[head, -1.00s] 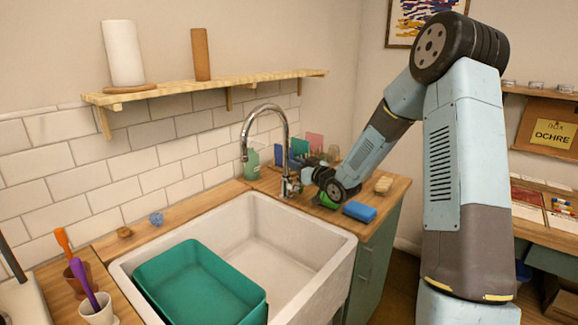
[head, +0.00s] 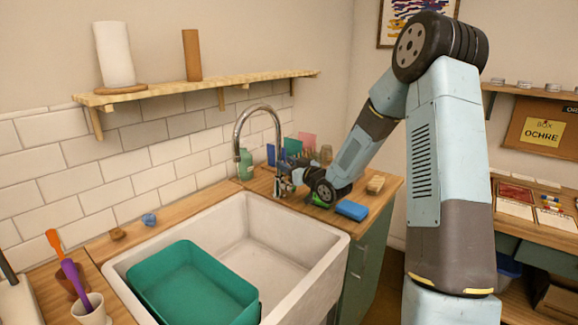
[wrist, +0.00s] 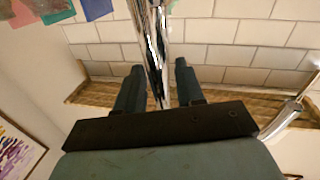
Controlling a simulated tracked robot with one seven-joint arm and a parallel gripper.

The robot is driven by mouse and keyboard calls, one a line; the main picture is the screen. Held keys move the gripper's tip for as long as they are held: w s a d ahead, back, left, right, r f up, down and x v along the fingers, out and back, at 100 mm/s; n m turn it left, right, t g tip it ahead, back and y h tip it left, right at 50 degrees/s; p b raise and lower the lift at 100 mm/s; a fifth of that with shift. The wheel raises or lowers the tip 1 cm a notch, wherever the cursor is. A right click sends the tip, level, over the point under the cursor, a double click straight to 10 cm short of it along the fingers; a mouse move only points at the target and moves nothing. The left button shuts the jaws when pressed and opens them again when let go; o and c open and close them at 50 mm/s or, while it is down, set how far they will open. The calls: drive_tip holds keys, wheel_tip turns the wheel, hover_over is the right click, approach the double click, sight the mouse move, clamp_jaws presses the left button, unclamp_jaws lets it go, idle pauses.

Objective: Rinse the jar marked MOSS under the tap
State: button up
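The chrome tap (head: 236,137) arches over the white sink (head: 335,262) at its back right corner; no water shows. My gripper (wrist: 160,72) is beside the tap's base on the counter. In the wrist view its two dark fingers stand apart, with the tap's chrome post (wrist: 153,40) between them; contact is not clear. No jar is between the fingers. I cannot make out any jar marked MOSS. A small glass-like vessel (head: 326,153) stands behind my wrist, too small to read.
A green tub (head: 190,285) fills the sink's left part; its right part is free. A blue sponge (head: 352,210) lies on the right counter. A soap bottle (head: 245,164) stands behind the tap. Cups with brushes (head: 90,307) stand front left. A shelf (head: 205,87) hangs above.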

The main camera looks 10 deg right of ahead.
drive_tip(key=v, duration=1.3)
drive_tip(key=shift+s, duration=0.35)
drive_tip(key=shift+d+f, duration=0.1)
drive_tip(key=shift+d, duration=0.05)
drive_tip(key=s+d+r+m+g+h, duration=0.4)
drive_tip(key=s+r+m+g+h, duration=0.1)
drive_tip(key=s+r+h, duration=0.65)
drive_tip(key=s+a+r+m+g+y, duration=0.1)
drive_tip(key=s+g, duration=0.1)
drive_tip(key=s, duration=0.8)
drive_tip(key=s+a+r+m+g+y, duration=0.1)
drive_tip(key=s+g, duration=0.1)
drive_tip(key=s, duration=0.9)
drive_tip(key=shift+s+a+m+g, duration=0.3)
drive_tip(key=shift+s+a+g, duration=0.05)
drive_tip(key=shift+a+g, duration=0.05)
drive_tip(key=shift+o, duration=0.4)
drive_tip(key=shift+s, duration=0.4)
